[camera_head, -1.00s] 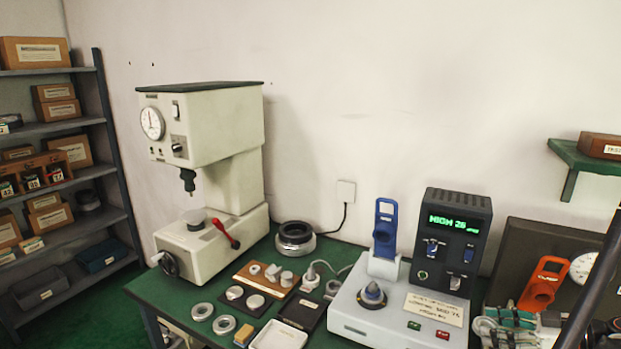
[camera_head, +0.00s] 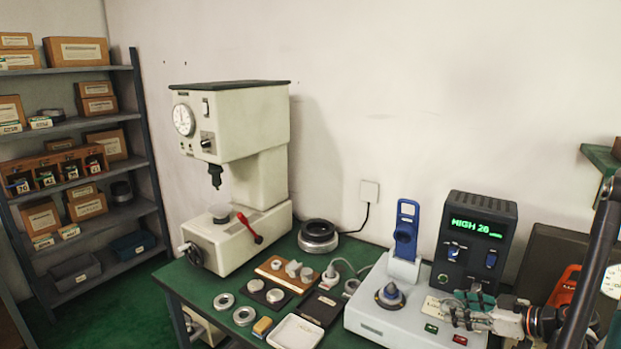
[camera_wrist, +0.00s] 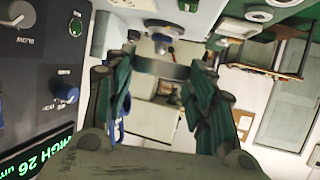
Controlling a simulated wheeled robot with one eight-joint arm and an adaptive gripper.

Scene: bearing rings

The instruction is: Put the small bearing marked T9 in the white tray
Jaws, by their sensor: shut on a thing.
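My gripper (camera_head: 466,310) is at the right in the head view, above the front right of the pale heater unit. In the wrist view its two green fingers (camera_wrist: 160,72) are closed on a grey ring (camera_wrist: 161,68), seen edge-on between the tips. No marking on it can be read, so I cannot tell if it is T9. The white tray (camera_head: 295,333) lies at the table's front edge, well left of my gripper, and looks empty.
The pale unit (camera_head: 372,318) with a blue-tipped cone (camera_head: 390,294) and blue upright handle (camera_head: 405,232) stands between gripper and tray. A dark tray (camera_head: 319,308), a wooden board (camera_head: 272,265) with small parts, and loose rings (camera_head: 243,316) surround the white tray. A press (camera_head: 235,200) stands behind.

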